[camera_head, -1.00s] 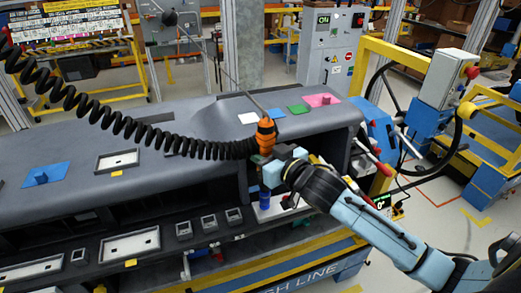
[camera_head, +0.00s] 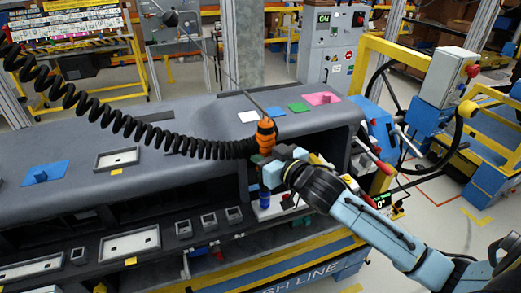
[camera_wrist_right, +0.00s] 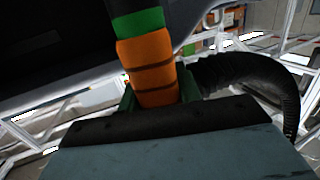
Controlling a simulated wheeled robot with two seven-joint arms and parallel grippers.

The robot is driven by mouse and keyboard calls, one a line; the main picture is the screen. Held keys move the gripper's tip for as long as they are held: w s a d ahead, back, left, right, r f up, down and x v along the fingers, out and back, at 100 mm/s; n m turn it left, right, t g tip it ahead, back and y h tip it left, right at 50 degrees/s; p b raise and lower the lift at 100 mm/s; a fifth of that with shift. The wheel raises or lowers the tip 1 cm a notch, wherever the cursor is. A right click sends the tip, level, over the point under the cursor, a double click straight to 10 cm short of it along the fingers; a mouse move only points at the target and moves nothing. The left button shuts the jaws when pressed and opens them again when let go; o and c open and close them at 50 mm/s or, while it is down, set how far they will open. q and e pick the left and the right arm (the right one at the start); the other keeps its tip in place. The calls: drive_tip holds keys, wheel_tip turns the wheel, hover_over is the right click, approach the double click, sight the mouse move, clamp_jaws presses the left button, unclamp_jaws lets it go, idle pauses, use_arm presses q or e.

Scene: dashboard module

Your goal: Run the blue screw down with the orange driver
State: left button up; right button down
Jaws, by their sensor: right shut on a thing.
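The orange driver (camera_head: 266,135) hangs upright on a black coiled hose at the right part of the dashboard. My right gripper (camera_head: 268,160) is shut around its lower part, by the dashboard's front edge. In the right wrist view the driver (camera_wrist_right: 152,70) has a green band and sits between the gripper's fingers (camera_wrist_right: 158,97). Its tip is hidden. A blue raised piece (camera_head: 40,175) stands on a blue pad at the left of the dashboard, well away from the driver; I cannot tell whether it is the blue screw. My left gripper is not in view.
A blue cylinder (camera_head: 264,196) shows below my right gripper. Several small bins line the lower shelf.

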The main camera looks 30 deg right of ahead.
sight(261, 137)
drive_tip(key=shift+f, duration=0.55)
idle(0.8)
drive_tip(key=shift+f+p, duration=0.5)
drive_tip(key=shift+p, duration=0.6)
idle(3.2)
drive_tip(key=shift+r, duration=0.1)
drive_tip(key=shift+r+p, duration=0.8)
drive_tip(key=shift+r, duration=2.2)
